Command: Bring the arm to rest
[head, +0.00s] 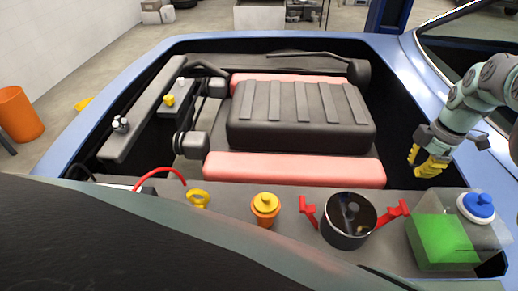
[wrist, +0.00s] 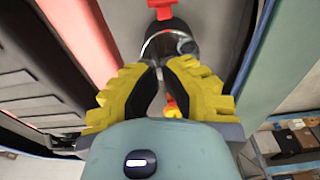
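My gripper (head: 426,163) has yellow fingers and hangs over the right side of the engine bay in the head view. It is above and behind the green-filled tank (head: 445,242). In the wrist view my gripper (wrist: 160,72) shows its two fingers apart, with their dark inner pads facing each other. Nothing is seen held between them. Beyond the fingers lies the round black pot (wrist: 168,45) with a red clamp (wrist: 160,8) at its far side; the fingers hide part of it. The pot (head: 348,222) also shows in the head view, apart from my gripper.
The blue-and-white cap (head: 477,206) tops the tank. An orange cap (head: 265,206) and a yellow ring handle (head: 198,198) stand along the front ledge. The dark engine cover (head: 300,115) fills the middle. The blue body edge (head: 405,60) runs along the right.

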